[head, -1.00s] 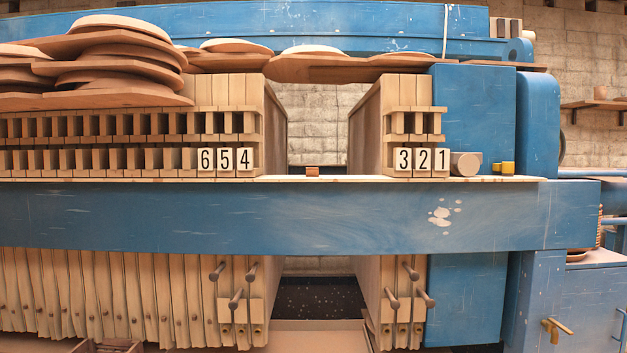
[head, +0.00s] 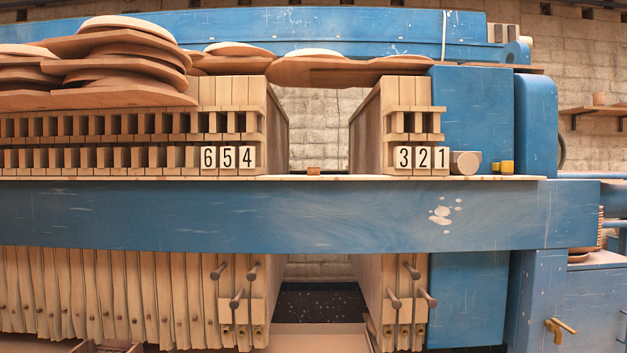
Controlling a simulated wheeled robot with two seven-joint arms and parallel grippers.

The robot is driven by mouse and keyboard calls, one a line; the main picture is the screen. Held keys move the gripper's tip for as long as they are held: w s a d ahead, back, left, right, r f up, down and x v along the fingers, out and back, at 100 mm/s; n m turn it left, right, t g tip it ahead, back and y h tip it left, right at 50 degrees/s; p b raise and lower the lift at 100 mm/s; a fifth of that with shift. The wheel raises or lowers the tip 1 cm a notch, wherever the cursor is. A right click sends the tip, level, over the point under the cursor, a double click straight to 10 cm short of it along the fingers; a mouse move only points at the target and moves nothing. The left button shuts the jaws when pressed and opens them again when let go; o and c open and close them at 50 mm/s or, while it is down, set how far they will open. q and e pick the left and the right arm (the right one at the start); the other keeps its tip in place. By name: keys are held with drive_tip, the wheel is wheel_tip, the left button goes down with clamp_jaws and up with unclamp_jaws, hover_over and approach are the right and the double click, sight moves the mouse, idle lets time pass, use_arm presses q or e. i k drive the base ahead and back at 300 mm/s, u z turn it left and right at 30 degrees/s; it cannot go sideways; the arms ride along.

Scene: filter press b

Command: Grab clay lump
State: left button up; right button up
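A small orange-brown block (head: 314,171), which may be the clay lump, sits on the light wooden ledge (head: 345,178) of the filter press. It lies in the gap between the plates numbered 6, 5, 4 and the plates numbered 3, 2, 1. Neither of my grippers shows in the head view.
The blue press beam (head: 330,215) runs across the front below the ledge. A wooden cylinder (head: 465,163) and small yellow blocks (head: 507,167) stand on the ledge at right. Round boards (head: 125,70) are stacked on top at left. A tray (head: 320,336) lies below the gap.

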sight(312, 170)
drive_tip(key=z, duration=0.05)
drive_tip(key=k, duration=0.45)
drive_tip(key=u, duration=0.85)
drive_tip(key=i, duration=1.25)
drive_tip(key=z, duration=0.65)
drive_tip(key=i, duration=0.85)
drive_tip(key=z, duration=0.75)
